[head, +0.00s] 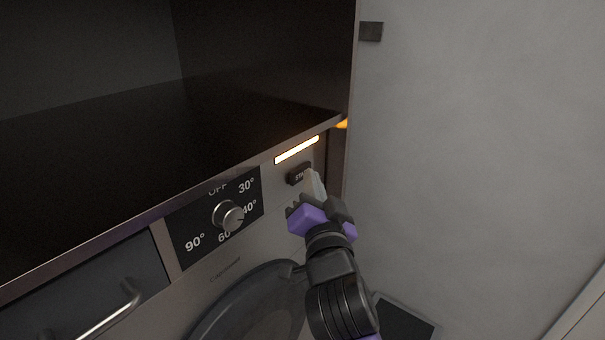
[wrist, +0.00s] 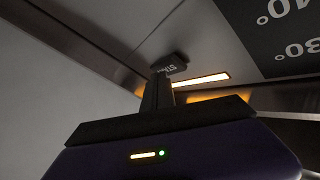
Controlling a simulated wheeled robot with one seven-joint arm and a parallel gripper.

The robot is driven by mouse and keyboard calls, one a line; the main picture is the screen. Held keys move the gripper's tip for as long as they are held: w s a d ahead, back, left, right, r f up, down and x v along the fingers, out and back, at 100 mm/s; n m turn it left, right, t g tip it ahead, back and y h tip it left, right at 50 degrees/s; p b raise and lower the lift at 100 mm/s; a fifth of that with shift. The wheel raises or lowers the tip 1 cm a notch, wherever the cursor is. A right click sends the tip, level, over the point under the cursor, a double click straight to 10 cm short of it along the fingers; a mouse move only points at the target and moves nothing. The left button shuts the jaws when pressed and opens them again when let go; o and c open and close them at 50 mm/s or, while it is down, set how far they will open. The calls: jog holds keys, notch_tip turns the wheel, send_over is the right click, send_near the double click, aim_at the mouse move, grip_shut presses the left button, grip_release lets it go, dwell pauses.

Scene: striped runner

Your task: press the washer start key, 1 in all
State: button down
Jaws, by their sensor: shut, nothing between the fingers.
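The washer start key (head: 297,175) is a small dark block with pale lettering on the washer's front panel, right of the temperature dial and below a lit strip. It also shows in the wrist view (wrist: 173,66), just beyond my fingertips. My gripper (head: 311,174) is shut and empty, with its fingertips at the right edge of the key in the head view. In the wrist view the shut fingers (wrist: 158,80) overlap the key's lower edge. I cannot tell whether they touch it or whether the key is pushed in. Part of its lettering is hidden.
The temperature dial (head: 229,216) sits left of the key. A glowing strip (head: 297,150) is above it. The dark countertop (head: 150,140) overhangs the panel. The round washer door (head: 255,305) is below. A grey wall (head: 480,150) stands to the right.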

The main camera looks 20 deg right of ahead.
jog(key=shift+s+d, duration=0.35)
jog(key=shift+s, duration=0.15)
jog(key=shift+s+d+p, duration=0.35)
jog(key=shift+s+d, duration=0.4)
jog(key=shift+s, duration=0.3)
jog(key=shift+s+d+p, duration=0.3)
jog(key=shift+s+d, duration=0.4)
jog(key=shift+s, duration=0.3)
